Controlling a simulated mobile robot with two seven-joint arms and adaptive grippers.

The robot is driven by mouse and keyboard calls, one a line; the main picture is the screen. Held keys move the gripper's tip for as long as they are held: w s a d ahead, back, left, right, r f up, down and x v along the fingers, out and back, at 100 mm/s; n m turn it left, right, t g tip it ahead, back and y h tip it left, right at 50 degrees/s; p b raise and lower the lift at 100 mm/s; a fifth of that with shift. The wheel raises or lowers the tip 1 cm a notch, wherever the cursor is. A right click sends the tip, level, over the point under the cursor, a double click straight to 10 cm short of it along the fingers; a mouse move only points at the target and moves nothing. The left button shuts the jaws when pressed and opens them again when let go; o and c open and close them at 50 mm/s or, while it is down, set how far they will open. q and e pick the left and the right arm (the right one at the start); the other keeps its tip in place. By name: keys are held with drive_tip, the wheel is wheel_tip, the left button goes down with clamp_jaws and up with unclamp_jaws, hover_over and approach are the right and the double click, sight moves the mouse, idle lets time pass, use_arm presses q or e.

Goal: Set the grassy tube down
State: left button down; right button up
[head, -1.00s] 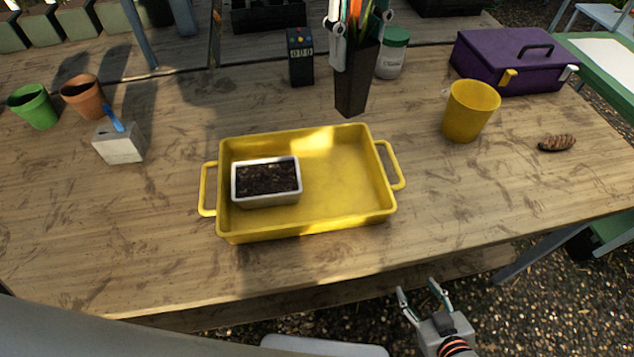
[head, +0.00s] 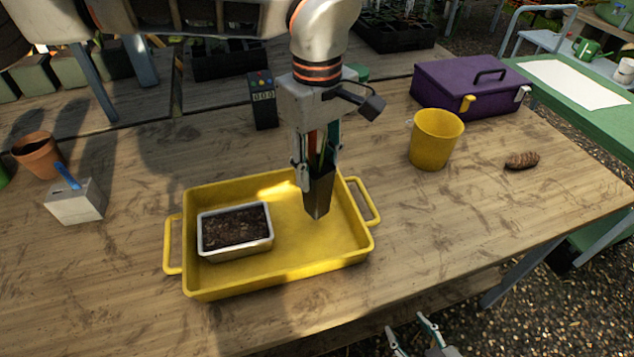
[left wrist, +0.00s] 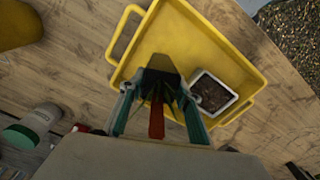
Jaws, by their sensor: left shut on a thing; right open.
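The grassy tube (head: 318,195) is a dark, tapered square pot with thin green and orange-red strips at its top. My left gripper (head: 318,170) is shut on it and holds it upright over the right half of the yellow tray (head: 225,288). I cannot tell whether its base touches the tray floor. In the left wrist view the tube (left wrist: 160,68) sits between the fingers (left wrist: 157,95), over the tray (left wrist: 205,25); its base is hidden. My right gripper (head: 408,332) is open and empty, below the table's front edge.
A pot of soil (head: 235,230) fills the tray's left part. A yellow cup (head: 436,140), a brown cone (head: 522,160) and a purple box (head: 470,88) stand to the right. A grey block (head: 75,202) and a terracotta pot (head: 38,155) are left. The tray's right floor is bare.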

use_arm(q)
drive_tip(key=shift+f, duration=2)
drive_tip(key=shift+f, duration=0.1)
drive_tip(key=c, duration=1.4)
unclamp_jaws()
drive_tip(key=shift+f, duration=0.1)
drive_tip(key=shift+c, duration=0.2)
wheel_tip(320, 180, up, 12)
drive_tip(key=shift+r+p, duration=0.2)
drive_tip(key=shift+p, duration=0.3)
